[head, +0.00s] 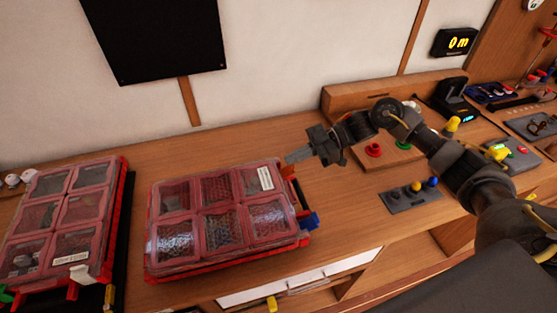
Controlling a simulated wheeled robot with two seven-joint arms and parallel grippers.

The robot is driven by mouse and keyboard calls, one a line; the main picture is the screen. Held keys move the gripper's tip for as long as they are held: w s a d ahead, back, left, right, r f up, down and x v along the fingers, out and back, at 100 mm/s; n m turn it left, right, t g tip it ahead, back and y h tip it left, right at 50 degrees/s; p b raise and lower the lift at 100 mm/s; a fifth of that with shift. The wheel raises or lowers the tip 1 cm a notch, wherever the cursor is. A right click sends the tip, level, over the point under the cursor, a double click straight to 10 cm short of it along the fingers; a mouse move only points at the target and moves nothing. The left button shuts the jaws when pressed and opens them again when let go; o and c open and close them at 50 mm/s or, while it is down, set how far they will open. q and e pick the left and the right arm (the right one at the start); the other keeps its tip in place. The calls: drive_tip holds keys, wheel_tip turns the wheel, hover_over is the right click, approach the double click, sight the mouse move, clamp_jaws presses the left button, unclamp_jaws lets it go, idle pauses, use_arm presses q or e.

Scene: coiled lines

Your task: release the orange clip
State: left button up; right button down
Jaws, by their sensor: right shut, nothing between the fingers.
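A red organizer box (222,212) with a clear, sectioned lid lies on the wooden counter at the centre left. A small orange piece at its upper right edge looks like the orange clip (289,171); its exact position, up or down, is too small to tell. A blue clip (310,221) sticks out lower on the same side. My right gripper (292,157) comes in from the right, shut and empty, with its tips just above the orange clip. Whether they touch it I cannot tell. My left gripper is not in view.
A second red box (62,222) stands at the left on a dark mat. A grey panel with knobs (411,195), a red button (374,149) and a black device (452,99) are at the right. Bare counter lies between the central box and the panel.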

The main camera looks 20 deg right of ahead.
sight(283, 173)
drive_tip(key=shift+a, duration=0.15)
drive_tip(key=shift+a+f, duration=0.25)
drive_tip(key=shift+a, duration=0.3)
drive_tip(key=r+p, duration=0.1)
drive_tip(key=a+r+p, duration=0.1)
drive_tip(key=p, duration=0.1)
drive_tip(key=a+r+p, duration=0.1)
drive_tip(key=r, duration=0.1)
drive_tip(key=shift+w, duration=0.1)
drive_tip(key=shift+d+f+b, duration=0.25)
drive_tip(key=shift+d+b, duration=0.4)
drive_tip(key=shift+d, duration=0.35)
drive_tip(key=b+v, duration=0.2)
drive_tip(key=v, duration=0.6)
drive_tip(key=shift+f, duration=0.1)
